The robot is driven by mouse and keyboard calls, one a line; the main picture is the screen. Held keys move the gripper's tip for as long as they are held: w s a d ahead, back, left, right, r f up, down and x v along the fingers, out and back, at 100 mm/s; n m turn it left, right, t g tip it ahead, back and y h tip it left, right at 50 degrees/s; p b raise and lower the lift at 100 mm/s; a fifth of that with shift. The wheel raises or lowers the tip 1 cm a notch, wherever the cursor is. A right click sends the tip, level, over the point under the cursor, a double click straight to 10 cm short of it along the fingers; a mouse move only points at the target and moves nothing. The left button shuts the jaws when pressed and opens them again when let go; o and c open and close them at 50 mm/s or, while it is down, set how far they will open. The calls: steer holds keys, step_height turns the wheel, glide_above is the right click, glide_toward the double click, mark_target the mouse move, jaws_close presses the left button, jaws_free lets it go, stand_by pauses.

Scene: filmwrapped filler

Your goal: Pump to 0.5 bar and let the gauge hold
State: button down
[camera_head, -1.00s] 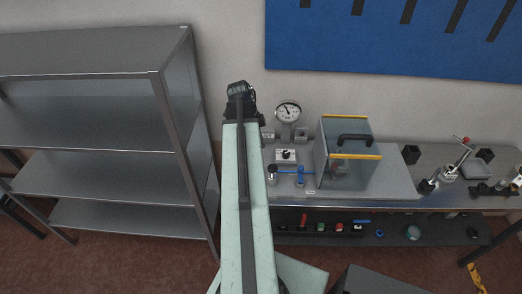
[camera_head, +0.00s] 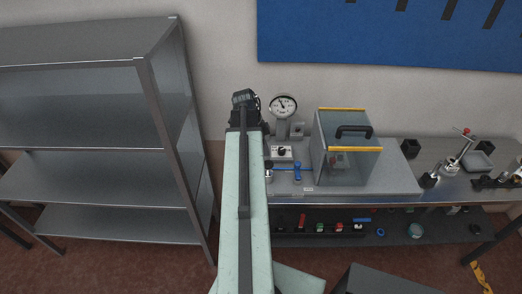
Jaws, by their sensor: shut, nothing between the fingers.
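The round white pressure gauge (camera_head: 283,106) stands upright on a grey post at the back of the bench. Its needle is too small to read surely. Below it is a white box with a black knob (camera_head: 281,152). A blue valve (camera_head: 297,170) on a blue line and a small metal cylinder (camera_head: 269,171) stand in front. A clear box with yellow edges and a black handle (camera_head: 354,131) is to the right. My gripper (camera_head: 243,98) is at the arm's far end, left of the gauge and apart from it. It looks shut and empty; its fingertips are hard to make out.
A grey metal shelf unit (camera_head: 154,75) stands close on the left. The steel bench (camera_head: 400,205) holds a clamp stand (camera_head: 455,160) and black blocks at right. A lower shelf holds several small coloured parts. A blue board (camera_head: 390,35) hangs on the wall.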

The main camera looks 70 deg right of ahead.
mark_target(269, 164)
steer(key=b+x, duration=0.1)
steer(key=x, duration=0.1)
steer(key=b+x, duration=0.1)
steer(key=w+b+x, duration=0.1)
steer(key=b+x, duration=0.1)
steer(key=shift+a+f, duration=0.1)
steer(key=shift+f, duration=0.35)
steer(key=shift+r, duration=0.1)
